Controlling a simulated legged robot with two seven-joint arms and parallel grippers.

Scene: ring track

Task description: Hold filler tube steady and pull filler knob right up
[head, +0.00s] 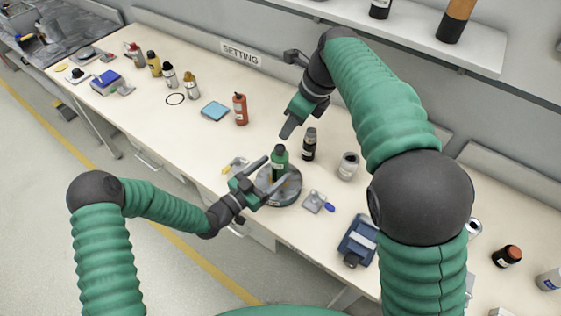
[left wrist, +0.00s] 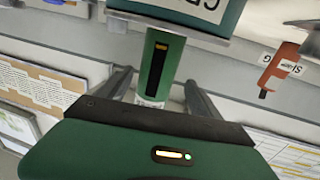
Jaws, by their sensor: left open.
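A green bottle-like object (head: 279,163) with a dark cap stands upright on a round grey turntable (head: 292,190); it appears to be the filler, but I cannot make out tube and knob apart in the head view. My left gripper (head: 268,175) is open beside it, fingers pointing at it. In the left wrist view, a narrow green part (left wrist: 158,65) with a yellow mark in a dark slot stands between the two fingers, under a wider green part with a white label. Contact cannot be told. My right gripper (head: 289,128) hangs above and behind the green object, fingertips pointing down.
A dark bottle (head: 309,145) and a grey can (head: 347,166) stand close to the right. A small tool (head: 315,202) and a blue device (head: 358,240) are at right. A shelf (head: 400,30) runs behind.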

